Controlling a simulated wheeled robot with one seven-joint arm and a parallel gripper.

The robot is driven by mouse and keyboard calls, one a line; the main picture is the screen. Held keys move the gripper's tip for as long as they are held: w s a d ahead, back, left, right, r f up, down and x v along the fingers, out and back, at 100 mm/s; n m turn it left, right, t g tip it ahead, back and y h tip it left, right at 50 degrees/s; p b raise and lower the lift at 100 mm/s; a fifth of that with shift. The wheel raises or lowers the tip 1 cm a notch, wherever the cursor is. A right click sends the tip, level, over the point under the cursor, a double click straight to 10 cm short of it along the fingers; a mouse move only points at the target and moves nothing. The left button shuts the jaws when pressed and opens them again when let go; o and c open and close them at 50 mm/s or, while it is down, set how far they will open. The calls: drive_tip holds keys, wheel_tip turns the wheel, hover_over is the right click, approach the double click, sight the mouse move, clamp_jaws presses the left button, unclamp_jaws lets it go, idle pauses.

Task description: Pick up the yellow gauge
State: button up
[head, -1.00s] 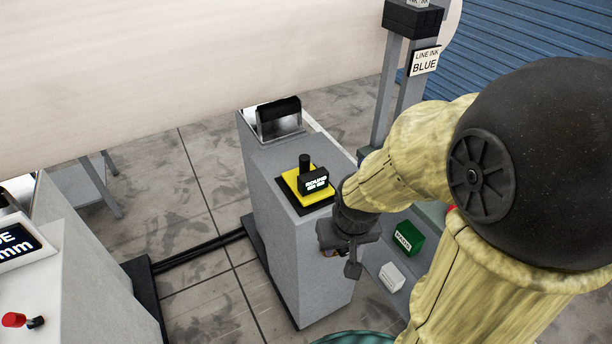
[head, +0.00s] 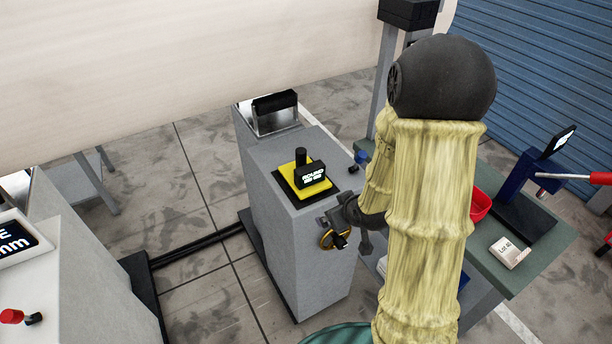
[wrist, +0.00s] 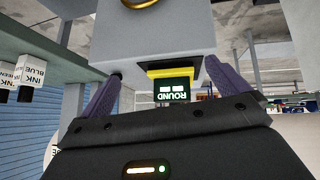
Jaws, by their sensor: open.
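The yellow gauge (head: 318,187) has a yellow plate, a black post and a black display reading "ROUND". It sits on a black pad on top of the grey pedestal (head: 281,222). In the wrist view the gauge (wrist: 172,88) appears upside down between my fingers, beyond their tips as far as I can tell. My gripper (head: 346,226) is open and empty, at the pedestal's front right side in the head view, partly hidden by my arm. Its two purple fingers show apart in the wrist view (wrist: 162,70).
A yellow ring (head: 327,241) is on the pedestal's front face, close to my gripper. A green bench (head: 545,247) with a blue stand (head: 522,195) and red bin (head: 480,204) is at right. A large pale roll (head: 180,70) spans the back.

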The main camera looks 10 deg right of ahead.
drive_tip(key=t+y, duration=0.1)
drive_tip(key=t, duration=0.2)
drive_tip(key=w+f+t+y, duration=0.1)
drive_tip(key=t+y, duration=0.1)
drive_tip(key=t, duration=0.1)
drive_tip(key=d+f+t+y, duration=0.1)
drive_tip(key=t+y, duration=0.1)
drive_tip(key=t, duration=0.1)
drive_tip(key=shift+w, duration=0.2)
drive_tip(key=shift+w+b, duration=0.1)
drive_tip(key=shift+b, duration=0.3)
drive_tip(key=b+x, duration=0.2)
drive_tip(key=b, duration=0.4)
drive_tip(key=shift+f+b, duration=0.2)
drive_tip(key=shift+b, duration=0.15)
drive_tip(key=shift+w+b, duration=0.15)
drive_tip(key=shift+b, duration=0.7)
